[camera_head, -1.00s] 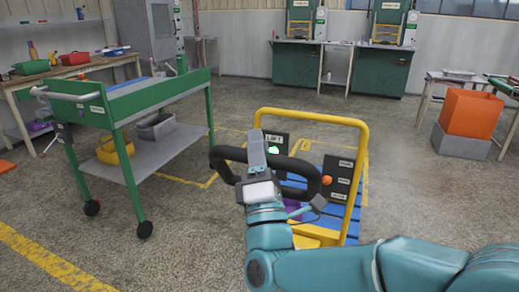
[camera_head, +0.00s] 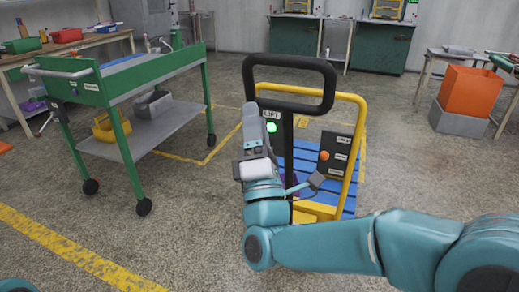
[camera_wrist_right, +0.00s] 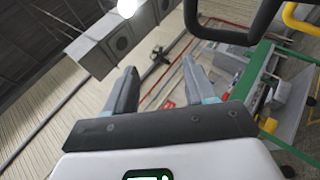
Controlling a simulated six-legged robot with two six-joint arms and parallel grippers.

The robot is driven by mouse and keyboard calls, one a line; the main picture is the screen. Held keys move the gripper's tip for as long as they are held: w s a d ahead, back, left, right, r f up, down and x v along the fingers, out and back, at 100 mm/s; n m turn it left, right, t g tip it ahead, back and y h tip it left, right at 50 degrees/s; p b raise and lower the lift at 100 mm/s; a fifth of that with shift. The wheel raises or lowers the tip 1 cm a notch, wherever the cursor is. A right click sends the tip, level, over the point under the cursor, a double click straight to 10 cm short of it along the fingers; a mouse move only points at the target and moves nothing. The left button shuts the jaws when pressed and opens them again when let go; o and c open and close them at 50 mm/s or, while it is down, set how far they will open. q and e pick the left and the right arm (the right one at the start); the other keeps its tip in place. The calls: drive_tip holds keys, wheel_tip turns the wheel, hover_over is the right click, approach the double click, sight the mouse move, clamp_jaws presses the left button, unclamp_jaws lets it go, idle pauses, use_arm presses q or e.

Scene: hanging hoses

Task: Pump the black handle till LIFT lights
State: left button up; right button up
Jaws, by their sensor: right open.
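The black handle (camera_head: 330,85) is a looped bar standing upright on the yellow-framed pallet truck (camera_head: 362,125) in the head view. Below its top bar is a LIFT label (camera_head: 271,114) with a green light (camera_head: 271,127) glowing. My right gripper (camera_head: 252,110) points up in front of the handle's left lower part and hides some of it. In the right wrist view, its two fingers (camera_wrist_right: 157,70) are apart with nothing between them. The black handle (camera_wrist_right: 225,37) passes at the upper right there, outside the fingers. My left gripper is not in view.
A blue pallet (camera_head: 300,160) lies behind the handle. A green cart (camera_head: 150,85) stands at left, an orange bin (camera_head: 468,112) at right.

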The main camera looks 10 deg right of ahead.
drive_tip(key=b+v, duration=0.4)
drive_tip(key=v, duration=1.2)
drive_tip(key=shift+r, duration=0.15)
